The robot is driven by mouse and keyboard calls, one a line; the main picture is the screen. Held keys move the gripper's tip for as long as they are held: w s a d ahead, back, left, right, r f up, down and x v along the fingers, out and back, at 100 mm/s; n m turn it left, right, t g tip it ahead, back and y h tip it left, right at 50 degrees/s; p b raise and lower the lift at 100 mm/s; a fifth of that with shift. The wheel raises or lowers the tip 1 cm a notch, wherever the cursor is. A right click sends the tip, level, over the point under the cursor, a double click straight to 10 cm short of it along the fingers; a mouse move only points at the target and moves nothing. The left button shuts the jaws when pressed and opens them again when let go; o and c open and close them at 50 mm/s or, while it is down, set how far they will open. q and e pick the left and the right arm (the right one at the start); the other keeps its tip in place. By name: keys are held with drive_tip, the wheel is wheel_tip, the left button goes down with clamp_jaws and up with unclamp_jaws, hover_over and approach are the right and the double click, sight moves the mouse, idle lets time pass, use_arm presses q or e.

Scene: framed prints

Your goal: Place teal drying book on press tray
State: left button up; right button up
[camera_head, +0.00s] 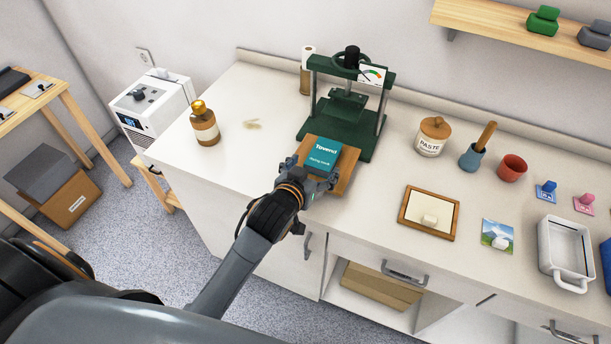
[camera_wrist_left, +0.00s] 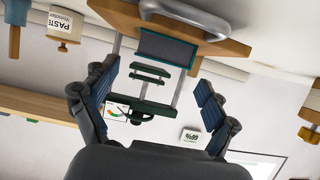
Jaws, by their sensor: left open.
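The teal book (camera_head: 320,155) lies flat on the wooden press tray (camera_head: 346,176), which sits in front of the green press (camera_head: 340,124). My left gripper (camera_head: 312,174) is open at the book's near edge; I cannot tell whether its fingers touch the book. In the left wrist view the picture is upside down: the open fingers (camera_wrist_left: 152,100) are spread apart with nothing between them, and the wooden tray (camera_wrist_left: 235,47), a grey handle (camera_wrist_left: 187,14) and the press (camera_wrist_left: 150,107) show beyond. My right gripper is out of view.
An amber-topped bottle (camera_head: 204,125) stands left on the counter. A paste jar (camera_head: 432,136), blue pot (camera_head: 472,157) and red pot (camera_head: 512,167) stand to the right. A wooden frame (camera_head: 429,213), small print (camera_head: 497,236) and white tray (camera_head: 565,250) lie nearer the front. Counter left of the press is mostly clear.

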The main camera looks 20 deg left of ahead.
use_arm(q)
drive_tip(key=v, duration=0.6)
idle(0.3)
